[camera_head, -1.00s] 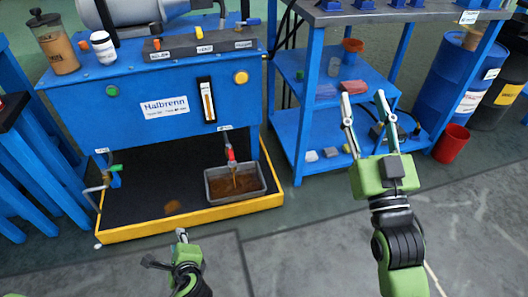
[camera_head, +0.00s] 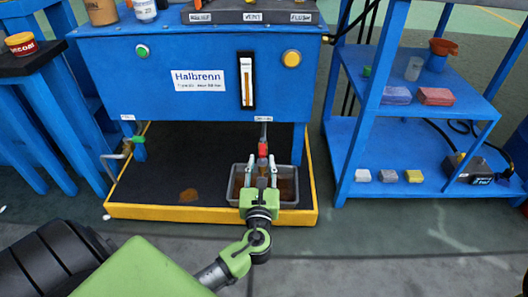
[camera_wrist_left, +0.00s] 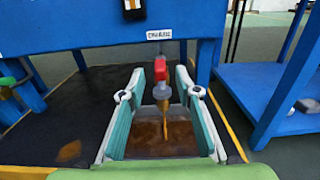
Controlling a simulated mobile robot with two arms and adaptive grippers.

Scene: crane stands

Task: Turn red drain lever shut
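The red drain lever (camera_head: 263,149) is on a tap under the front of the blue Halbrenn tank (camera_head: 208,62). In the left wrist view, the red lever (camera_wrist_left: 160,70) hangs below a small white label. A brass spout is under it, with a thin brown streak running down. My left gripper (camera_head: 261,163) is open in front of the tap. In the left wrist view, my left gripper's (camera_wrist_left: 159,82) two fingers are apart, one on each side of the lever, with gaps on both sides. Contact is not visible. My right gripper is out of view.
A grey tray (camera_head: 236,186) with brown liquid stands beneath the tap, inside a yellow-edged floor pan (camera_head: 160,212). A green-handled tap (camera_head: 139,148) is at the left. A blue shelf (camera_head: 390,150) with bricks and sponges stands to the right. A brown spot lies on the dark pan floor.

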